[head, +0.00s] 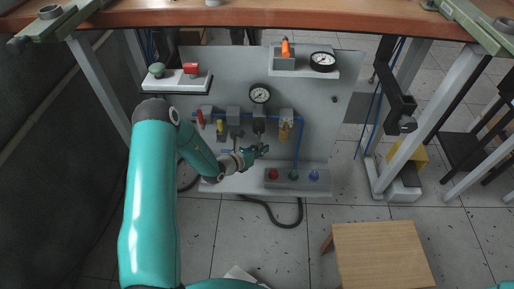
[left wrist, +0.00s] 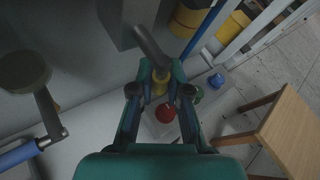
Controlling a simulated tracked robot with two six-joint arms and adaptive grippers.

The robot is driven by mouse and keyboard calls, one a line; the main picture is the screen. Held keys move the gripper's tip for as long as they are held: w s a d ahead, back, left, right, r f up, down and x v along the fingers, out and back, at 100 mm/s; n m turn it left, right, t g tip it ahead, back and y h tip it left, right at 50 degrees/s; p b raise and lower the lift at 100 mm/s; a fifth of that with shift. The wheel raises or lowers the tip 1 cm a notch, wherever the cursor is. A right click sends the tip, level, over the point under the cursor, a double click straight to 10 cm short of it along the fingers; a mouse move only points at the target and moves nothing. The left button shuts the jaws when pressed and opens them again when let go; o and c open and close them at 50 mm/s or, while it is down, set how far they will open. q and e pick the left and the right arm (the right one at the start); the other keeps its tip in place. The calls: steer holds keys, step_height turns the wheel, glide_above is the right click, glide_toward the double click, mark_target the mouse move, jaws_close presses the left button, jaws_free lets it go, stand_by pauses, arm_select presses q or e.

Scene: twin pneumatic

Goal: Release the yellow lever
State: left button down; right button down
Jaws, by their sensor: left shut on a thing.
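The yellow lever has a dark grey rod and a yellow grip (left wrist: 160,87), seen in the left wrist view. My left gripper (left wrist: 161,72) is closed around it, with the fingertips on both sides of it. In the head view my left gripper (head: 262,150) is at the lower middle of the grey panel (head: 325,125), below the gauge (head: 260,94), and hides most of what it holds. A separate yellow piece (head: 220,128) hangs on the panel to its left, next to a red one (head: 200,119). My right gripper is not in view.
A button box with red (head: 273,174), green (head: 294,175) and blue (head: 314,175) buttons sits low, close to the right of the gripper. A brass-yellow bowl (head: 285,131) and blue tubing (head: 298,150) are just right. A wooden stool (head: 380,255) stands in front.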

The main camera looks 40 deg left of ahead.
arm_select(q)
steer(key=shift+d+f+b, duration=0.15)
steer(key=shift+b, duration=0.15)
steer(key=shift+w+d+n+t+h+b, duration=0.1)
steer(key=shift+d+n+t+h+b, duration=0.2)
steer(key=shift+n+t+h+b, duration=0.55)
steer(key=shift+w+d+r+n+t+h+b, duration=0.1)
steer(key=shift+d+r+n+t+b, duration=0.1)
steer(key=shift+n+t+b, duration=0.35)
steer(key=shift+w+d+r+n+t+h+b, duration=0.1)
steer(key=shift+r+n+t+b, duration=0.2)
steer(key=shift+n+t, duration=0.45)
steer(key=shift+w+d+r+n+t+h+b, duration=0.1)
steer(key=shift+r+n+t+b, duration=0.05)
steer(key=shift+n+t+b, duration=0.45)
steer(key=c, duration=1.1)
jaws_free()
steer(key=shift+r, duration=0.15)
steer(key=shift+c, duration=0.2)
steer(key=shift+s, duration=0.15)
steer(key=v, duration=1.1)
steer(key=shift+s+f, duration=0.2)
steer(key=shift+s, duration=0.15)
